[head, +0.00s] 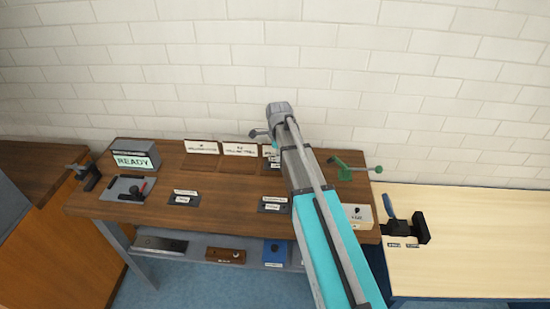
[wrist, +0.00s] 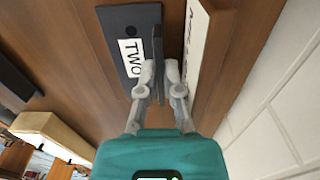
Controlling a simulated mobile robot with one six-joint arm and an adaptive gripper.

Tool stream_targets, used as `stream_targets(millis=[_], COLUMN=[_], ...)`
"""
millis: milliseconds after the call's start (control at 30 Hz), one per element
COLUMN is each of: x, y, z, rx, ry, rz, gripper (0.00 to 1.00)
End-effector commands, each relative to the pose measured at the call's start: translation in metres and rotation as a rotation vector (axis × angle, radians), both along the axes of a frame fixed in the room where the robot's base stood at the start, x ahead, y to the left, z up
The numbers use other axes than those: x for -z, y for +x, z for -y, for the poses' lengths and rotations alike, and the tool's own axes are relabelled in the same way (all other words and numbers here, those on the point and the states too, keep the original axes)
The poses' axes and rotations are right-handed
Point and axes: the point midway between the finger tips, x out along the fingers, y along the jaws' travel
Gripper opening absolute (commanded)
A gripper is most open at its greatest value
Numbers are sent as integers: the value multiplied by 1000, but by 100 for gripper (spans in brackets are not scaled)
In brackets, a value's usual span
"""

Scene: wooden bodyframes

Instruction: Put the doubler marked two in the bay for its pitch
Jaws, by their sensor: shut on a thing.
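The doubler marked two (wrist: 130,58) shows in the wrist view as a dark plate with a hole and a white TWO label. My gripper (wrist: 159,78) is shut on a thin dark upright piece beside the label, which looks like part of this doubler. A white lettered sign (wrist: 195,45) stands close to the right of the fingers. In the head view, white signs (head: 201,147) (head: 240,149) stand along the back of the wooden bench (head: 225,182). A third sign is partly hidden by my arm, as are my fingers. Any gap under the doubler cannot be told.
Dark labelled pads (head: 184,198) (head: 273,205) lie towards the bench front. A READY display box (head: 135,155) and a grey tray (head: 129,190) are at left. A green clamp (head: 350,167) and a white labelled box (head: 357,215) are at right. The brick wall is close behind.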

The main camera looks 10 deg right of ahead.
Motion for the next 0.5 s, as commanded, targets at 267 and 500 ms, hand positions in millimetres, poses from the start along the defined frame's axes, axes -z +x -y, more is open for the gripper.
stream_targets(millis=[267,500], x=[3,3], y=[0,0], z=[0,0], rx=[0,0], ry=[0,0], rz=[0,1], gripper=[14,23])
